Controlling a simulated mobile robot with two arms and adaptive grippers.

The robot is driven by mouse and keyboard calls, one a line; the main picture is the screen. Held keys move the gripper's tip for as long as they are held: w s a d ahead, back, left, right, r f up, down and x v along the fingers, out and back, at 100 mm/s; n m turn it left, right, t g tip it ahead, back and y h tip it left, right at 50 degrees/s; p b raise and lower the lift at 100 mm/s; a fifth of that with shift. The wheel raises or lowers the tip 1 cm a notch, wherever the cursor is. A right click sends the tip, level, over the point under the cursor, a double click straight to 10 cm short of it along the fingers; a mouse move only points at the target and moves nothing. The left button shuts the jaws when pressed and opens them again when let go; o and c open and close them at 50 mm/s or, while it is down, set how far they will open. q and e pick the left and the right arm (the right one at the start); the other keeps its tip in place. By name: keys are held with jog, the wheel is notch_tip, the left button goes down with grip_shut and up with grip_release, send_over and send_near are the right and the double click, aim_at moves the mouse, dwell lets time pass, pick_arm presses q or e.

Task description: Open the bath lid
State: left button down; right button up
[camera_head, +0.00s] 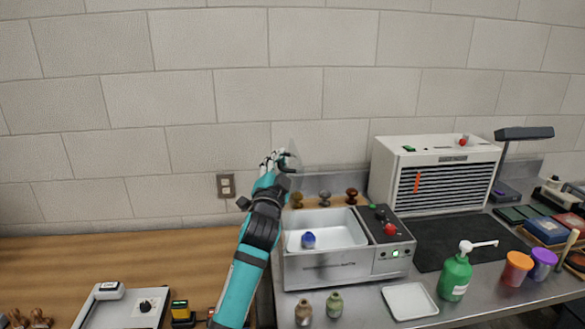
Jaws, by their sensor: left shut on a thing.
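The bath (325,268) is a steel box on the metal bench, with a white basin and a dark control panel on its right. Its basin is uncovered, and a small blue-capped item (308,240) sits inside. My left gripper (286,161) is raised above and behind the bath's back left corner, near the wall. It is shut on a thin, pale, see-through piece, which looks like the bath lid (294,152), tilted up nearly edge-on; the fingers partly hide it. My right gripper is not in view.
A white slatted unit (433,171) stands right of the bath. Several small knobs stand behind the bath. Two small bottles (334,305) and a white tray (409,301) are in front. A green pump bottle (455,278) stands to the right. The wooden bench at left is mostly clear behind.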

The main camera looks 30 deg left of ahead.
pick_arm(q)
jog(key=shift+s+a+n, duration=0.3)
jog(key=shift+a+n, duration=0.1)
jog(key=shift+a, duration=0.05)
jog(key=c, duration=1.7)
grip_release()
jog(key=shift+o, duration=0.2)
jog(key=v, duration=1.2)
jog(key=shift+d+f, duration=0.15)
